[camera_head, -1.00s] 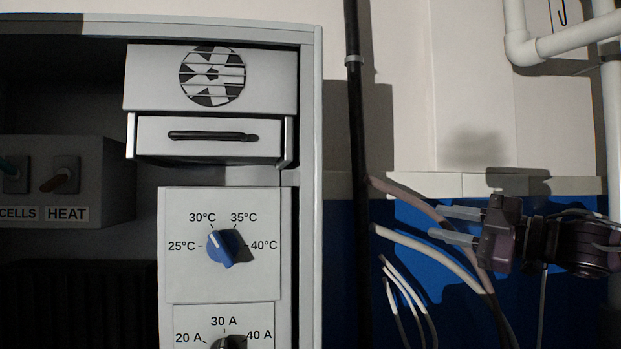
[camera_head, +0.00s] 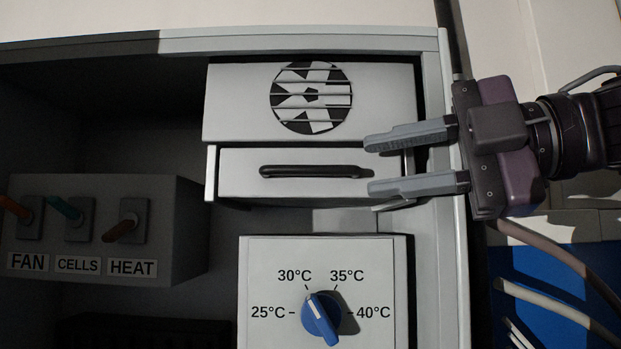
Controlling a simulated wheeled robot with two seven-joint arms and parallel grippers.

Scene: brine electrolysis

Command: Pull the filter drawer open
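The filter drawer (camera_head: 245,184) is a light grey box front under the fan panel (camera_head: 232,103). It stands slightly out of the cabinet, with its left side wall showing. Its black bar handle (camera_head: 312,171) runs level across the front. My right gripper (camera_head: 367,166) comes in from the right. Its two grey fingers are open, one above the other, with empty space between them. The fingertips are close to the right end of the handle, in front of the drawer's right part, and hide that part. I cannot tell how far they are from the drawer front. My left gripper is not in view.
Below the drawer is a temperature panel with a blue knob (camera_head: 320,318). On the left, a box (camera_head: 165,215) carries FAN, CELLS and HEAT switches. The cabinet's right edge (camera_head: 452,270) stands behind my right gripper. Cables hang at the lower right.

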